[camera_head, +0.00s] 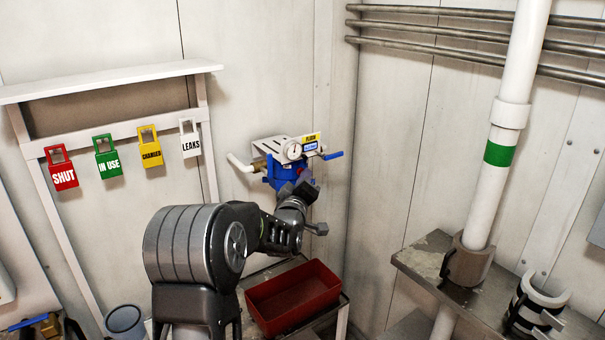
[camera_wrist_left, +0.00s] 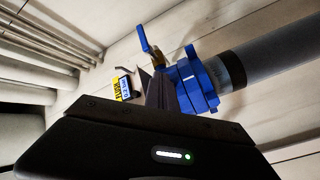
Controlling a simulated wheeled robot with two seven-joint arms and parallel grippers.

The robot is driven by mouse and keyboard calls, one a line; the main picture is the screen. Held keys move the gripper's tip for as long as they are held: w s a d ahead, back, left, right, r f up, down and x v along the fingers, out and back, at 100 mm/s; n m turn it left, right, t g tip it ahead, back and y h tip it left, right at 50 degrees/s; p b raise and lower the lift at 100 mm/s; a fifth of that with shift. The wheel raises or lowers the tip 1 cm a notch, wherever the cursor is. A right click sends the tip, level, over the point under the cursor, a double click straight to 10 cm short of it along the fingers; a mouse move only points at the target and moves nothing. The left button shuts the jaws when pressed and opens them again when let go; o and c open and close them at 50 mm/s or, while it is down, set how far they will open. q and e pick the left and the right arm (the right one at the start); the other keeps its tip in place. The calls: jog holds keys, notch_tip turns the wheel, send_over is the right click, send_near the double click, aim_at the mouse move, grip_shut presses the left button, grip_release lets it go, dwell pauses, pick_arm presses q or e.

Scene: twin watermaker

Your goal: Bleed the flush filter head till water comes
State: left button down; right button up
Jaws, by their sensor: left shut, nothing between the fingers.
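The blue filter head (camera_head: 283,172) is on the back wall under a white bracket (camera_head: 270,148), with a round gauge (camera_head: 293,151) in front. A blue lever (camera_head: 333,155) sticks out to its right. In the left wrist view the head (camera_wrist_left: 196,85) joins a grey cylinder (camera_wrist_left: 275,48), and the blue lever (camera_wrist_left: 144,38) sits on a brass fitting (camera_wrist_left: 158,57). My left gripper (camera_head: 308,188) is in front of the head and partly covers it. Its fingers (camera_wrist_left: 160,90) are shut and empty, close beside the head; I cannot tell whether they touch. No water is visible. My right gripper is out of view.
A red tray (camera_head: 292,322) stands below the filter. Tags reading SHUT (camera_head: 63,178), IN USE (camera_head: 108,165), CHANGED (camera_head: 151,156) and LEAKS (camera_head: 190,146) hang at left. A white pipe (camera_head: 487,200) rises by a metal shelf (camera_head: 425,250) at right.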

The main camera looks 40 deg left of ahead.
pick_arm(q)
jog(key=shift+s, duration=0.1)
dwell(0.5)
jog(key=shift+s+d+b, duration=0.2)
jog(key=shift+d+b, duration=0.15)
jog(key=shift+d, duration=0.45)
jog(key=shift+d, duration=0.1)
jog(key=d, duration=0.1)
jog(key=s+d, duration=0.1)
jog(key=d, duration=0.1)
jog(key=d+b, duration=0.1)
jog(key=shift+s+d, duration=0.25)
jog(key=shift+d, duration=0.05)
